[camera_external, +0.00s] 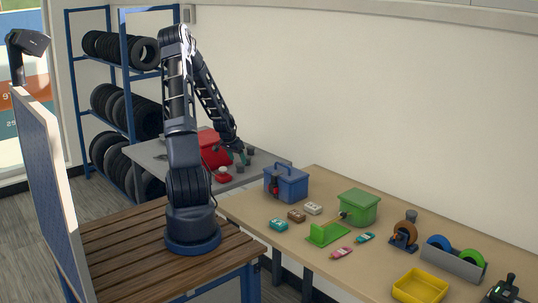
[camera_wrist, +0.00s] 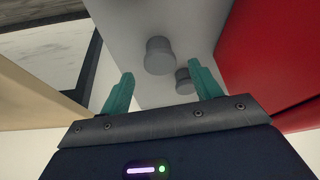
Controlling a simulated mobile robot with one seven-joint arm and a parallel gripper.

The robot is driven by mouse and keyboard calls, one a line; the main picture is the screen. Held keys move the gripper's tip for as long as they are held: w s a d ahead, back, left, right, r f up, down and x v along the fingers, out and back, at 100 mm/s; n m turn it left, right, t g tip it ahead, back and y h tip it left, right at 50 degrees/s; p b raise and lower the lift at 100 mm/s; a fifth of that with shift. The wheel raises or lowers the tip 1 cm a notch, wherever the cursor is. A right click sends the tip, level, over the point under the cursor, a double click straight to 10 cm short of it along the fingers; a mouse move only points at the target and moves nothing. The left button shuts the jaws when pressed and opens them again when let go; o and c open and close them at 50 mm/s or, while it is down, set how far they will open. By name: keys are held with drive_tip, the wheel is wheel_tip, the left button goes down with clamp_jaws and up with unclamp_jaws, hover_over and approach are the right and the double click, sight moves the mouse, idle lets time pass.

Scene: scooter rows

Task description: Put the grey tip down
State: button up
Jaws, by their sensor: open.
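Two grey tips stand on the grey table. In the wrist view the larger-looking one (camera_wrist: 159,55) shows between and beyond my fingertips, and the other (camera_wrist: 184,82) is close to the right finger. In the external view one grey tip (camera_external: 240,168) is just below my gripper (camera_external: 241,158) and the other (camera_external: 250,150) is to its upper right. My gripper (camera_wrist: 162,78) is open, its teal fingers apart with nothing held between them. I cannot tell which tip the task means.
A red box (camera_external: 211,152) stands left of my gripper on the grey table (camera_external: 265,166), with a small red item (camera_external: 222,177) in front. A wooden table (camera_external: 300,240) holds a blue toolbox (camera_external: 286,184), a green box (camera_external: 359,207) and a yellow tray (camera_external: 419,288).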

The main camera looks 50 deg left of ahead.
drive_tip(key=v, duration=0.7)
drive_tip(key=shift+r, duration=0.15)
drive_tip(key=s+d+r+m+g+y, duration=0.1)
drive_tip(key=s+d+r, duration=0.2)
drive_tip(key=d+r, duration=0.8)
drive_tip(key=s+d+r+y, duration=0.1)
drive_tip(key=s+d+r, duration=0.1)
drive_tip(key=d+r, duration=0.9)
drive_tip(key=s+d+r+t+h, duration=0.1)
drive_tip(key=s+d+r, duration=0.4)
drive_tip(key=s+d, duration=1.3)
drive_tip(key=shift+s+m+h, duration=0.4)
drive_tip(key=shift+s+h, duration=0.3)
drive_tip(key=shift+h, duration=0.2)
